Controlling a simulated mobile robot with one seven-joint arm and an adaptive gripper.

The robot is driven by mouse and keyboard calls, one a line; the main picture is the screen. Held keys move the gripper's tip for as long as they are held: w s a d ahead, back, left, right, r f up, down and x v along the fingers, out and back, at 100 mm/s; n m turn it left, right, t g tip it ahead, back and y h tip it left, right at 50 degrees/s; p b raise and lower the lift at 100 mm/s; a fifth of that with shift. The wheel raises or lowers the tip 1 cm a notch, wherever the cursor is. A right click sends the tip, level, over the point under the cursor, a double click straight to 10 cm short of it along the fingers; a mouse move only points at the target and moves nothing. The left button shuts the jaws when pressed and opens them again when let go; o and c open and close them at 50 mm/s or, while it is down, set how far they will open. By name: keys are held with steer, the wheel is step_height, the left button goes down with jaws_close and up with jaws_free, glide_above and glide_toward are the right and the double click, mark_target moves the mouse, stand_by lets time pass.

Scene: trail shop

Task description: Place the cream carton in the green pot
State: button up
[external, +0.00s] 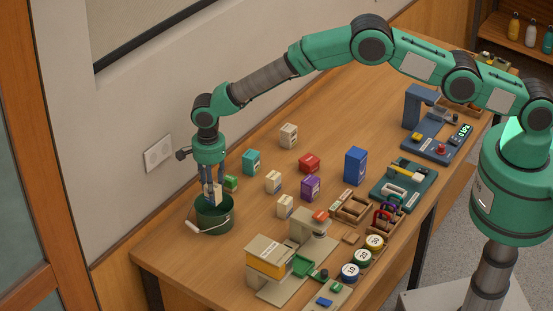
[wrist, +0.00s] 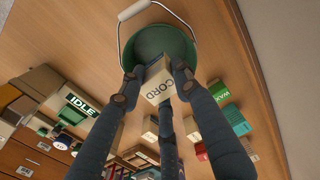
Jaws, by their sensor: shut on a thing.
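The green pot (external: 213,222) stands at the left end of the wooden table, with its wire handle and white grip hanging on its left side. It also shows at the top of the wrist view (wrist: 163,42). My gripper (external: 213,190) points down over the pot and is shut on a cream carton (external: 216,196). In the wrist view the fingers hold the carton (wrist: 158,88), lettered "CORD", at the pot's mouth. The carton's lower end is at or just inside the rim; I cannot tell how deep, and it is not seen touching the bottom.
Near the pot stand a small green box (external: 231,183), a teal carton (external: 251,162) and other cream cartons (external: 273,182). A purple carton (external: 310,188), red box (external: 309,163) and blue box (external: 355,165) stand farther right. A beige machine (external: 268,262) is at the front edge. The wall is behind.

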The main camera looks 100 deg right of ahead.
steer(key=shift+f, duration=1.5)
steer(key=o, duration=1.2)
steer(key=shift+r, duration=0.1)
steer(key=shift+r, duration=3.45)
